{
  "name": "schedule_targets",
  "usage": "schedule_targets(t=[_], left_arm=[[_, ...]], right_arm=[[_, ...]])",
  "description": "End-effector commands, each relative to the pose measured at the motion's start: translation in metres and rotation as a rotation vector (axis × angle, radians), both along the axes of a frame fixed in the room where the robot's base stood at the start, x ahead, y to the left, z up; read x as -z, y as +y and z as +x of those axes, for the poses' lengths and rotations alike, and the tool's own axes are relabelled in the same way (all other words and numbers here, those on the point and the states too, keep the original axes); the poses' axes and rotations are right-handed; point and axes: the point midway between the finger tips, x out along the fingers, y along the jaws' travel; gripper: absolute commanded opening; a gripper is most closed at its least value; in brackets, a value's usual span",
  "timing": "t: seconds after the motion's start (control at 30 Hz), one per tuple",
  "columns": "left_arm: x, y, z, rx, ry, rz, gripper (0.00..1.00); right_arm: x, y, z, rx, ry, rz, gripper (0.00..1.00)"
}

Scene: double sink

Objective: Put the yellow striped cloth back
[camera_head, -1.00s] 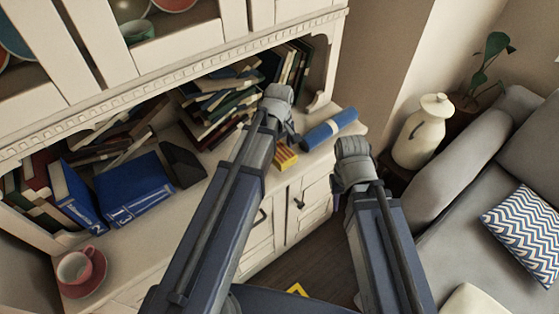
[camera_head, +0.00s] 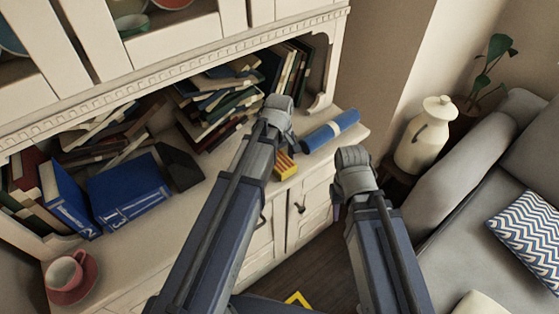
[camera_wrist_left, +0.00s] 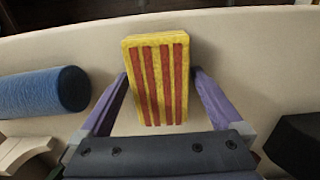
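The yellow cloth with red stripes (camera_head: 286,166) is a folded block on the cabinet's counter, close to its front edge. In the left wrist view the striped cloth (camera_wrist_left: 155,80) lies between the two purple fingers of my left gripper (camera_wrist_left: 161,76). The fingers are spread, with a narrow gap showing on each side of the cloth. In the head view my left gripper (camera_head: 279,128) is just above and beside the cloth, its fingertips mostly hidden. My right gripper (camera_head: 337,212) hangs in front of the cabinet, away from the cloth; its finger opening is hidden.
A blue roll (camera_head: 330,130) lies right of the cloth and also shows in the left wrist view (camera_wrist_left: 45,92). Books (camera_head: 215,105) fill the shelf behind. A dark object (camera_head: 180,167) lies to the left. A pink cup (camera_head: 65,270) stands far left, a white jug (camera_head: 425,136) right.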

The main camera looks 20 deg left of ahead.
Motion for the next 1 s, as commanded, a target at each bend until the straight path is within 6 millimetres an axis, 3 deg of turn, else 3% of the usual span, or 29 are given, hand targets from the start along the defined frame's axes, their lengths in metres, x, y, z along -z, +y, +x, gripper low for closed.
schedule_targets(t=[0.27,0.47,1.0], left_arm=[[-0.003,0.000,0.000,0.000,0.000,0.000,1.00],[-0.018,0.000,0.000,0.000,0.000,0.000,1.00],[-0.099,0.000,0.000,0.000,0.000,0.000,1.00]], right_arm=[[-0.003,0.000,0.000,0.000,0.000,0.000,0.38],[-0.018,0.000,0.000,0.000,0.000,0.000,0.38],[-0.099,0.000,0.000,0.000,0.000,0.000,0.38]])
